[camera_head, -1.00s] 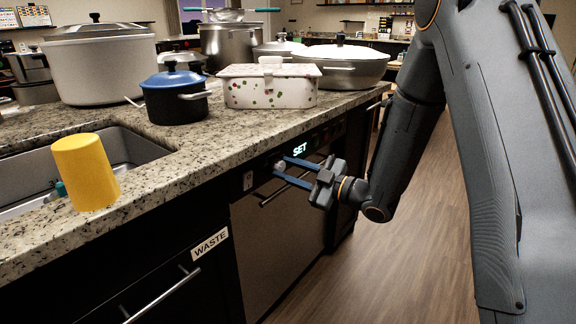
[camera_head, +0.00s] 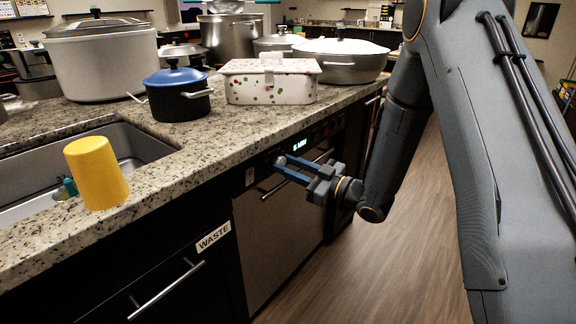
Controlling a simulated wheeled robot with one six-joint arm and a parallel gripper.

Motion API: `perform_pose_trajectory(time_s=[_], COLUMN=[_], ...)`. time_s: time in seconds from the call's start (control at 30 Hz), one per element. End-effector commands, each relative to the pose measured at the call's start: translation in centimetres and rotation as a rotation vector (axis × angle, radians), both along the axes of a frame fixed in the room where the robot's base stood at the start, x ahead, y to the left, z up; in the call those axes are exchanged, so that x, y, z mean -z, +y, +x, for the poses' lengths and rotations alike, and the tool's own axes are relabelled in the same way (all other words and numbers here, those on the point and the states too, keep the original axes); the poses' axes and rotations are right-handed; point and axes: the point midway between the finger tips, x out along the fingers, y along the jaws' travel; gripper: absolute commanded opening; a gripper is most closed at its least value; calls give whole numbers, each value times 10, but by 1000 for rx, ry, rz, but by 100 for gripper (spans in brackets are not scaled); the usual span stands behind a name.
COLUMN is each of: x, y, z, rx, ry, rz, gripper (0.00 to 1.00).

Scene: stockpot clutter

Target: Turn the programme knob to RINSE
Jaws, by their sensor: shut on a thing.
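The programme knob (camera_head: 281,161) is a small pale round knob on the dark control strip at the top of the dishwasher front (camera_head: 275,235). My gripper (camera_head: 283,165) reaches in from the right with its blue fingers at the knob, shut on it. The fingers hide most of the knob, so its pointer cannot be seen. A small lit display (camera_head: 299,145) sits just right of and above the knob. Its text is too small to read surely. No RINSE marking can be made out.
The granite counter (camera_head: 225,140) overhangs the panel and holds several pots, a speckled box (camera_head: 270,88) and a yellow cup (camera_head: 97,172) beside the sink. A bar handle (camera_head: 297,176) runs below the fingers. The wood floor (camera_head: 395,270) is clear at right.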

Motion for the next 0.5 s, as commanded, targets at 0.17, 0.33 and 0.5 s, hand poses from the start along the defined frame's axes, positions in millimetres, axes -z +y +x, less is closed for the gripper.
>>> perform_pose_trajectory(time_s=[0.17,0.33,0.5], x=[1,1,0], y=[0,0,0], z=[-1,-1,0], rx=[-1,-1,-1], ry=[1,1,0], rz=[0,-1,0], gripper=[6,47,47])
